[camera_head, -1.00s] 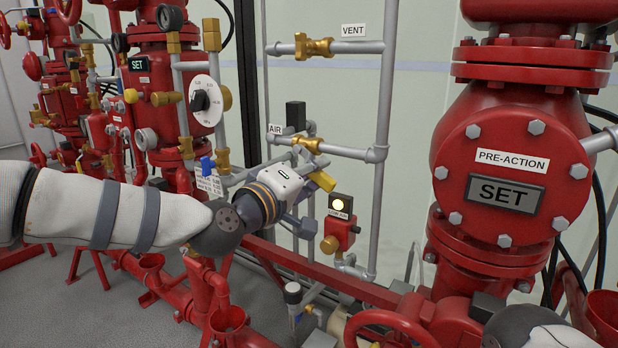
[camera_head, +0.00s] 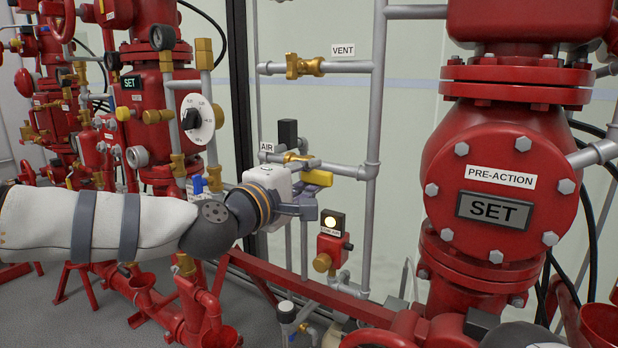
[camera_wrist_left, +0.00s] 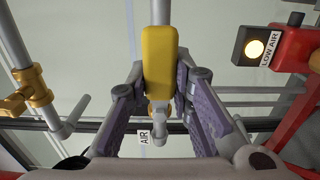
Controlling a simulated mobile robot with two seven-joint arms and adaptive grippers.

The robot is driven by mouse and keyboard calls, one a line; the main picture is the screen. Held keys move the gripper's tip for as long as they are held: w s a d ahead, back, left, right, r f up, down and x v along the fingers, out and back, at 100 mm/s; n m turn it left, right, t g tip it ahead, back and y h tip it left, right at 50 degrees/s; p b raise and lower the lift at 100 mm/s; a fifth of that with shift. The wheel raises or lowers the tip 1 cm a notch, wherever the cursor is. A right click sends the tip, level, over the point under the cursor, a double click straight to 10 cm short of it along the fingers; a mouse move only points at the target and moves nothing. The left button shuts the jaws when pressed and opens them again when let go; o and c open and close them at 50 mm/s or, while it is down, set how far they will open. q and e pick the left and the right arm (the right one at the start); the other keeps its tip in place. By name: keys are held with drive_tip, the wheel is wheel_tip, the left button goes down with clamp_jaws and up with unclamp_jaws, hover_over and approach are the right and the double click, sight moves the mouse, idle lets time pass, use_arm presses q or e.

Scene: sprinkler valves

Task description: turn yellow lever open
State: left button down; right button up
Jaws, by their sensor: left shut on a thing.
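The yellow lever (camera_head: 318,178) sits on the AIR pipe, just right of the brass valve body (camera_head: 296,157). In the head view it points right, roughly along the pipe. In the left wrist view the yellow lever (camera_wrist_left: 160,62) stands between the two finger pads, in line with a grey pipe behind it. My left gripper (camera_head: 304,188) is shut on the lever; its white body hides part of the valve. The fingers also show in the left wrist view (camera_wrist_left: 160,100), one on each side of the lever.
A red low-air switch with a lit yellow lamp (camera_head: 332,222) is close below right of the gripper. The VENT valve (camera_head: 303,66) is above. A vertical grey pipe (camera_head: 375,110) and the large red pre-action valve (camera_head: 495,180) stand to the right.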

idle(0.3)
use_arm(q)
drive_tip(key=c, duration=1.4)
unclamp_jaws()
drive_tip(key=v, duration=1.2)
